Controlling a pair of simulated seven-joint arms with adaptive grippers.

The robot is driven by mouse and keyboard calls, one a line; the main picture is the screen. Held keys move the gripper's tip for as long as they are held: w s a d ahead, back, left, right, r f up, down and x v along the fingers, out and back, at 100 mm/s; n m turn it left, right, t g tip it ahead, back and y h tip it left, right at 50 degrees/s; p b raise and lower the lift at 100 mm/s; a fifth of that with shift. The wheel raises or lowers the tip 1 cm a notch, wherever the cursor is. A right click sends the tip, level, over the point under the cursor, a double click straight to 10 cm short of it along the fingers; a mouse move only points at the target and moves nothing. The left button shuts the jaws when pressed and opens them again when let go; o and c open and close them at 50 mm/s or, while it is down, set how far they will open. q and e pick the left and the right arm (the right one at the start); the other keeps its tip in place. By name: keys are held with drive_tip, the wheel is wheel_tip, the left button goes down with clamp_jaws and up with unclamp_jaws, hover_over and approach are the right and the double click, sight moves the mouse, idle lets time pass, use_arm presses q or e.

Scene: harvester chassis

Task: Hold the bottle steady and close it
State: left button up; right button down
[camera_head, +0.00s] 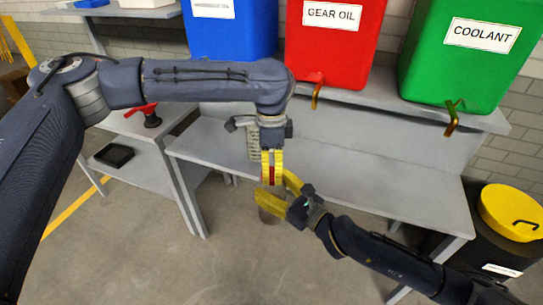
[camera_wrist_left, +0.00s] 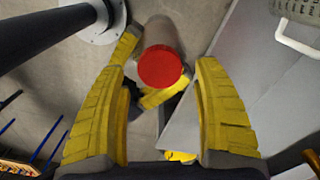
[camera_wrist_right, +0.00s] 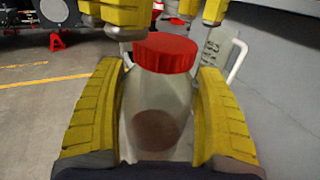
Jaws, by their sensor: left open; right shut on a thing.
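The bottle (camera_wrist_right: 158,120) is translucent with brown contents in its lower part. It stands roughly upright between the fingers of my right gripper (camera_wrist_right: 158,68), which is shut on it. The red cap (camera_wrist_right: 165,53) sits on the bottle's top; whether it is tight cannot be told. My left gripper (camera_head: 272,168) points down over the cap and is open. In the left wrist view the cap (camera_wrist_left: 160,67) lies between the open left fingers, with gaps on both sides. In the head view the fingers hide most of the bottle (camera_head: 270,216).
A grey workbench (camera_head: 350,175) stands behind the grippers, with a pale jug (camera_wrist_right: 218,48) on it. Blue (camera_head: 230,30), red (camera_head: 335,40) and green (camera_head: 470,60) containers stand on the shelf above. A black bin with yellow lid (camera_head: 508,212) is at right. Floor in front is clear.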

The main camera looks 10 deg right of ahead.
use_arm(q)
drive_tip(key=shift+f, duration=1.4)
drive_tip(key=shift+c, duration=0.2)
drive_tip(key=c, duration=1.3)
drive_tip(key=o, duration=1.3)
drive_tip(key=shift+o, duration=0.2)
wheel_tip(320, 180, up, 12)
